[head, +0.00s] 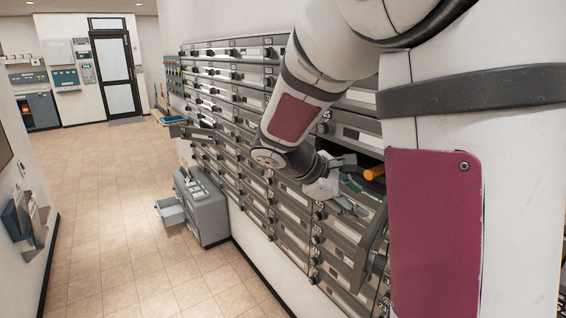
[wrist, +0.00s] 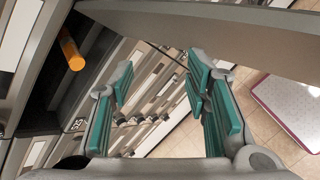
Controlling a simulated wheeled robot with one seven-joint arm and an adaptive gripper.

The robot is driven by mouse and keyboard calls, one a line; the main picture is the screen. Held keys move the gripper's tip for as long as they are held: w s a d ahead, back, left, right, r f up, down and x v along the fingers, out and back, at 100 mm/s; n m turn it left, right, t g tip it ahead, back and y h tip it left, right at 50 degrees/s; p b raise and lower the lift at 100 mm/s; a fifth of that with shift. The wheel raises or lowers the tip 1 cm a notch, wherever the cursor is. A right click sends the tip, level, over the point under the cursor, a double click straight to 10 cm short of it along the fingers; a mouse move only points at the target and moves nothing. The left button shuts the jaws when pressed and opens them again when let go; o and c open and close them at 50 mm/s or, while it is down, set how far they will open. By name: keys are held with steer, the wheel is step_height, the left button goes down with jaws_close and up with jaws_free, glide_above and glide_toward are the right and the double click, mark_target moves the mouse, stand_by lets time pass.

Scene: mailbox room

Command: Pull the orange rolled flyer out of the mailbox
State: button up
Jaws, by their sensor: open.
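The orange rolled flyer (head: 374,172) sticks out of an open, dark mailbox slot in the grey mailbox wall in the head view. It also shows at the upper left of the wrist view (wrist: 72,54), its round end pointing out of the dark opening (wrist: 80,35). My gripper (head: 350,190) is in front of the mailbox wall, close to the flyer and apart from it. In the wrist view my gripper (wrist: 160,105) has its teal-padded fingers spread with nothing between them. The flyer lies to the left of the fingers there. Its inner end is hidden inside the mailbox.
A mailbox door (head: 376,240) appears swung open near my gripper. Rows of closed mailboxes (head: 235,105) line the wall. A grey cabinet (head: 203,207) with an open drawer (head: 169,211) stands on the floor below. The tiled floor (head: 110,200) to the left is clear.

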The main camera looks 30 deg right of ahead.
steer(key=w+d+f+n+h, duration=0.3)
steer(key=w+d+n+h, duration=0.25)
steer(key=w+d, duration=0.2)
steer(key=n+t+h, duration=0.3)
steer(key=n, duration=0.3)
glide_toward(369, 173)
steer(key=shift+m, duration=0.25)
steer(key=shift+w+d+f+b, duration=0.15)
steer(key=shift+d+b, duration=0.15)
steer(key=shift+d, duration=1.45)
steer(key=shift+w+d+b, duration=0.15)
steer(key=shift+d+b, duration=0.15)
steer(key=shift+d, duration=1.4)
steer(key=shift+w+d+f+b, duration=0.1)
steer(key=shift+w+d+b, duration=0.15)
steer(key=shift+d, duration=1.5)
steer(key=shift+c, duration=0.5)
steer(key=c, duration=0.9)
steer(key=shift+o, duration=0.2)
steer(key=shift+s+r, duration=0.1)
steer(key=shift+r, duration=0.25)
steer(key=a+p, duration=0.1)
steer(key=a, duration=0.5)
steer(key=s+a+p, duration=0.1)
steer(key=a, duration=0.6)
steer(key=a+p, duration=0.2)
steer(key=a, duration=0.5)
steer(key=shift+s, duration=0.25)
steer(key=shift+c, duration=0.2)
